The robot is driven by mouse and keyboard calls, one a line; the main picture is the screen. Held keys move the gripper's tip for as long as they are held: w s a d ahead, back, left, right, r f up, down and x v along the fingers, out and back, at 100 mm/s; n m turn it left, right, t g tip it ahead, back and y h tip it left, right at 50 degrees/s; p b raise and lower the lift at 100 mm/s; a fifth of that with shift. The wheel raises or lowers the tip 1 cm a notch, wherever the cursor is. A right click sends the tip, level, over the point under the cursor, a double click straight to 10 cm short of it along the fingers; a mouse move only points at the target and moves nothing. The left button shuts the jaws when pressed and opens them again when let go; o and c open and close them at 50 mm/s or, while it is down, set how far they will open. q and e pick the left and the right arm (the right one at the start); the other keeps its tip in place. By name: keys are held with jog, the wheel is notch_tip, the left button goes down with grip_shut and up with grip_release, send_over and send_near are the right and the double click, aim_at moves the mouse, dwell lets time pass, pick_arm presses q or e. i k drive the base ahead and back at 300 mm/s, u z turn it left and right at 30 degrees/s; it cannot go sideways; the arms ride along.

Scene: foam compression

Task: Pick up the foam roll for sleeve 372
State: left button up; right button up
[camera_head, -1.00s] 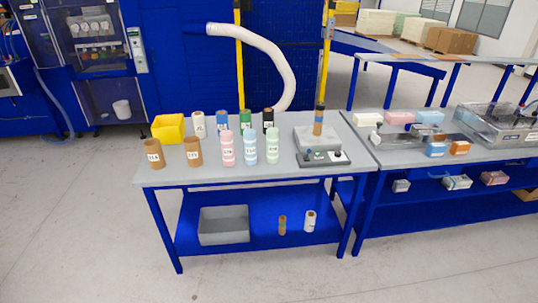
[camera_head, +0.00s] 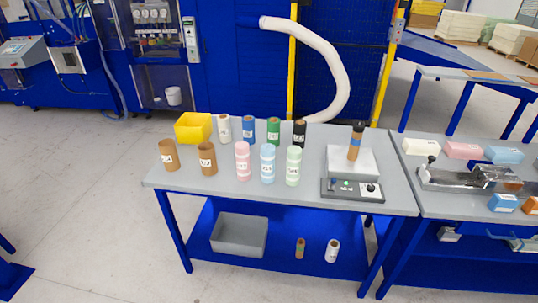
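On the grey-topped table (camera_head: 310,205) stand three foam-like rolls: pink (camera_head: 243,161), light blue (camera_head: 268,163) and pale green (camera_head: 293,166). Each is upright with a white label. To their left stand two brown open-topped tubes, one at the far left (camera_head: 167,155) and one nearer the rolls (camera_head: 207,159), also labelled. The label numbers are too small to read surely, so I cannot tell which is sleeve 372. Behind stand white (camera_head: 223,128), blue (camera_head: 249,130), green (camera_head: 274,130) and black (camera_head: 299,133) rolls. Neither of my grippers is in view.
A yellow bin (camera_head: 193,127) stands back left. A second table adjoins right.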

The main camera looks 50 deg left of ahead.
aim_at(241, 147)
jog(key=u, duration=0.25)
jog(key=i, duration=0.9)
jog(key=u, duration=1.2)
jog(key=i, duration=0.75)
jog(key=u, duration=0.7)
